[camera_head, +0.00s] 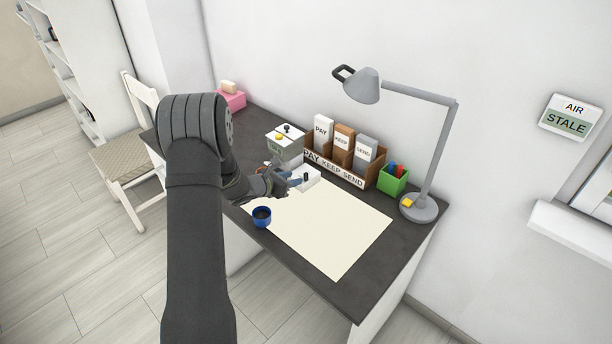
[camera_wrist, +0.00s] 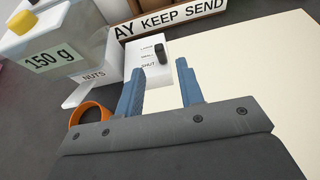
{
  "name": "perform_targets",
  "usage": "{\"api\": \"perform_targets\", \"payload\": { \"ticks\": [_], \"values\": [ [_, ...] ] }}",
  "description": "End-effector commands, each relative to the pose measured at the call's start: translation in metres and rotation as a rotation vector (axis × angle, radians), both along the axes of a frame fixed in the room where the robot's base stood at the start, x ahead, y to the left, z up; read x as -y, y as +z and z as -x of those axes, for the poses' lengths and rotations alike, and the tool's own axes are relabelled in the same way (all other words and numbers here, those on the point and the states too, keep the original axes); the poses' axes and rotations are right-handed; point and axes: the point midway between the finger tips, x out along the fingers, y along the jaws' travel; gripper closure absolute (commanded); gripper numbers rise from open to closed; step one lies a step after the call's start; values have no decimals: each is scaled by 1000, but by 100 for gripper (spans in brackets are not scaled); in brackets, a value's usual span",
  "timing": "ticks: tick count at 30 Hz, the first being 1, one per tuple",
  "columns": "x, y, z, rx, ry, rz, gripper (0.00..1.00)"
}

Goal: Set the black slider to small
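The black slider (camera_wrist: 160,52) stands up from a white block (camera_wrist: 148,75) in the wrist view. Small printed lines run beside it; the lowest reads SHUT, and the upper ones are too small to read surely. The slider is toward the block's far end, by the upper lines; its exact setting I cannot tell. My gripper (camera_wrist: 161,70) has two blue fingers apart, with nothing between them, and points toward the slider from the near side. In the head view, my gripper (camera_head: 289,181) is close to the slider (camera_head: 306,177) and partly hides the block.
A dispenser reading 150 g (camera_wrist: 52,58), with a NUTS label (camera_wrist: 93,76), stands left of the block. A PAY KEEP SEND rack (camera_head: 335,169) is behind. A blue cup (camera_head: 262,216), a green pen holder (camera_head: 393,180) and a lamp (camera_head: 419,207) share the desk. Pale paper (camera_head: 335,230) lies flat.

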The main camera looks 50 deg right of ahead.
Motion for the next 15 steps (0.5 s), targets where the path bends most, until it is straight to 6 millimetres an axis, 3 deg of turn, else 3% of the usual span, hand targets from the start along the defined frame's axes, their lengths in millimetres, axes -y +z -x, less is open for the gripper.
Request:
{"api": "perform_targets", "payload": {
  "ticks": [6,15],
  "values": [
    [43,-18,2,0,-2,0,65],
    [71,-30,3,0,-1,0,65]
  ]
}}
